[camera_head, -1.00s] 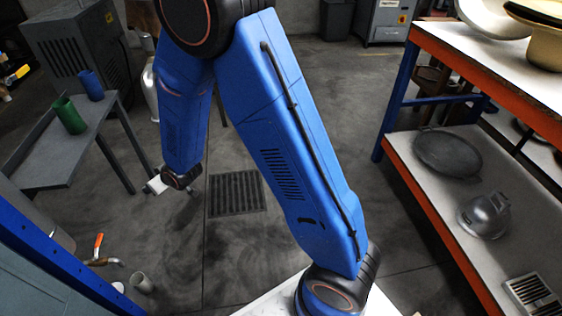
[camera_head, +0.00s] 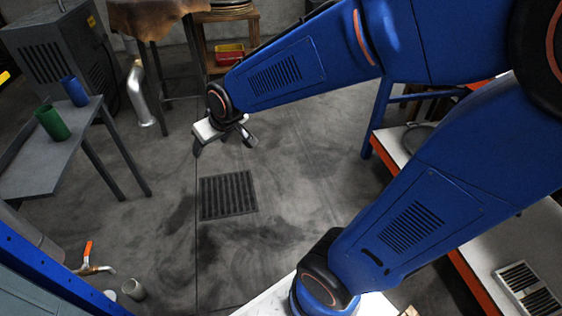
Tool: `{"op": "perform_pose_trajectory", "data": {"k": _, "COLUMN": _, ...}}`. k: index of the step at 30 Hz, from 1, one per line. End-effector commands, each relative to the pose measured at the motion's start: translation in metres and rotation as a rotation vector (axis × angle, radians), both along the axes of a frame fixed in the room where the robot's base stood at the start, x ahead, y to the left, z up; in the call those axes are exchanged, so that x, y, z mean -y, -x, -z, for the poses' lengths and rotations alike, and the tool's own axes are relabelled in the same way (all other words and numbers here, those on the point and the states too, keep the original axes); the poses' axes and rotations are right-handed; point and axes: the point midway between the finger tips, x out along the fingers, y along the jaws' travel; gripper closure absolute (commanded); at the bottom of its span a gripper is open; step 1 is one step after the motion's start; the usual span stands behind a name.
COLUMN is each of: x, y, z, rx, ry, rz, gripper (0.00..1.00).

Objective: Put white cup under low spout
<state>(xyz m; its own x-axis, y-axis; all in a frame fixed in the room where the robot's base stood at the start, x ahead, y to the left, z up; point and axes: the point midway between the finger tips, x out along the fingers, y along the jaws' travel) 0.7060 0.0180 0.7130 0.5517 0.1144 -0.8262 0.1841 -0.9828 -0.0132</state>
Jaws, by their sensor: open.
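My gripper (camera_head: 224,143) hangs in the air left of the picture's middle, above the floor near the drain grate. Its fingers are spread wide with nothing between them. The low spout (camera_head: 97,269) is a brass-coloured tap with an orange handle at lower left. A small white round thing (camera_head: 109,295) shows beside that cup, partly hidden by the blue rail. I cannot tell which of the two is the white cup. My gripper is far above and right of both.
A green cup (camera_head: 52,123) and a blue cup (camera_head: 74,91) stand on a grey side table (camera_head: 40,174) at left. A blue rail (camera_head: 55,275) crosses the lower left corner. A shelf (camera_head: 515,262) is at right. The floor around the grate (camera_head: 228,194) is clear.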

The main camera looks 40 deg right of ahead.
Motion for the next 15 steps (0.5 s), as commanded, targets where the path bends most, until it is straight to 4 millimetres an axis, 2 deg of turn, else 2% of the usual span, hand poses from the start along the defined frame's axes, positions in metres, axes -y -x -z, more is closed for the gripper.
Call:
{"op": "perform_pose_trajectory", "data": {"k": 1, "x": 0.010, "y": 0.014, "z": -0.009, "rx": -0.005, "ry": 0.002, "rz": 0.015, "gripper": 0.37}}
{"op": "perform_pose_trajectory", "data": {"k": 6, "x": 0.037, "y": 0.063, "z": -0.027, "rx": -0.048, "ry": 0.012, "rz": 0.058, "gripper": 0.37}}
{"op": "perform_pose_trajectory", "data": {"k": 15, "x": 0.073, "y": 0.156, "z": -0.046, "rx": -0.127, "ry": 0.026, "rz": 0.135, "gripper": 0.37}}
